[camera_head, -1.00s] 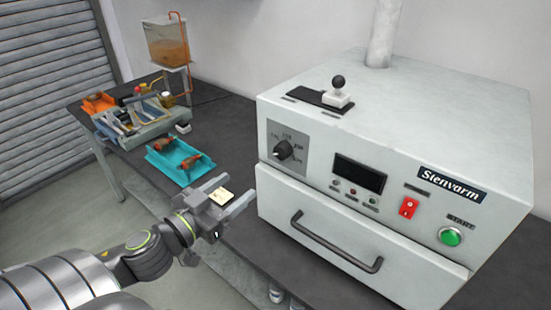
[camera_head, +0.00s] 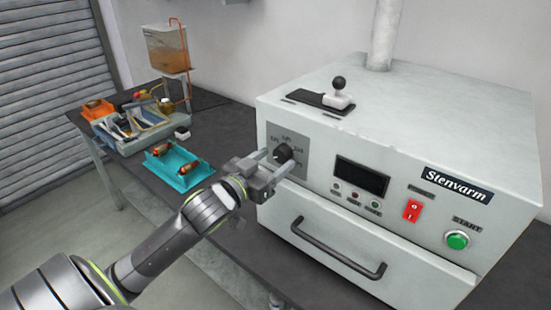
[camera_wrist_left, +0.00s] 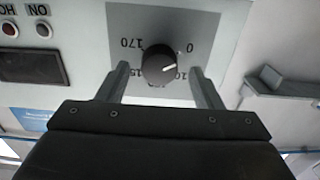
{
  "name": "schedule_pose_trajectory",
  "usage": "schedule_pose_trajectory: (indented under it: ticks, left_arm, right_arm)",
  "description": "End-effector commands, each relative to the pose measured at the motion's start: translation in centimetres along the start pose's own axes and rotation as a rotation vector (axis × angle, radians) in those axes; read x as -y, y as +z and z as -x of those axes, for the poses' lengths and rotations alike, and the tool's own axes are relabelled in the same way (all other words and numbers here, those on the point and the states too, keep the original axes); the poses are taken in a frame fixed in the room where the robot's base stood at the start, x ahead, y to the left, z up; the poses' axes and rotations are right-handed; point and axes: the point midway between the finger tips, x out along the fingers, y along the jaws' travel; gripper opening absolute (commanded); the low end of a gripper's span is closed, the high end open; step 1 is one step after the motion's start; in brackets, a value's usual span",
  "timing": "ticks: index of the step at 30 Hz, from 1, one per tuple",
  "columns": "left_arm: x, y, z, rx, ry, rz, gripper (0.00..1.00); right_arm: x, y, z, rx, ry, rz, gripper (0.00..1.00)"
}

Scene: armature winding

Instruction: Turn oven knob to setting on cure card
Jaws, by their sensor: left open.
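The oven knob (camera_head: 283,153) is a black dial on a grey plate (camera_head: 273,136) at the left of the oven's front panel. In the left wrist view the knob (camera_wrist_left: 159,64) appears upside down, with "170" and "0" readable; other numbers are partly hidden. My left gripper (camera_head: 276,160) is open in front of the knob. In the wrist view its fingers (camera_wrist_left: 157,78) stand on either side of the knob, apart from it. Whether the fingertips reach its depth is unclear. I cannot make out a cure card. My right gripper is out of view.
The oven (camera_head: 420,130) has a display (camera_head: 361,177), a red switch (camera_head: 412,210), a green start button (camera_head: 457,240) and a drawer handle (camera_head: 337,250) below. A teal tray (camera_head: 190,177) with copper-coloured parts lies on the dark table, left of the oven.

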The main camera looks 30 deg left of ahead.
Motion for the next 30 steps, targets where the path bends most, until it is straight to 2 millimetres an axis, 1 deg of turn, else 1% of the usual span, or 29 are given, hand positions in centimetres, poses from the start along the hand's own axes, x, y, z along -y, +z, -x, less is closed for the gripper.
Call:
schedule_pose_trajectory:
  ticks: [1,6,14,24,30]
  left_arm:
    - [-0.01,-0.10,-0.53,-0.002,-0.001,0.003,0.60]
    - [-0.05,-0.05,-1.29,0.000,0.001,0.001,0.60]
    - [-0.05,0.00,-1.33,0.000,0.001,0.000,0.60]
    - [-0.04,-0.01,-1.31,0.000,0.001,0.000,0.16]
    - [-0.04,-0.01,-1.30,0.000,0.001,-0.013,0.16]
  right_arm:
    - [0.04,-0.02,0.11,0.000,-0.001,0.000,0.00]
    - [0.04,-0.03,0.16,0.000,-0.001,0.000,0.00]
    - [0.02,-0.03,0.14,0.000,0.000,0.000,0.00]
    - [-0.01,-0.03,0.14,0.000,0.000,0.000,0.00]
    - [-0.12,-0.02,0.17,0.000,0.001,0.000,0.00]
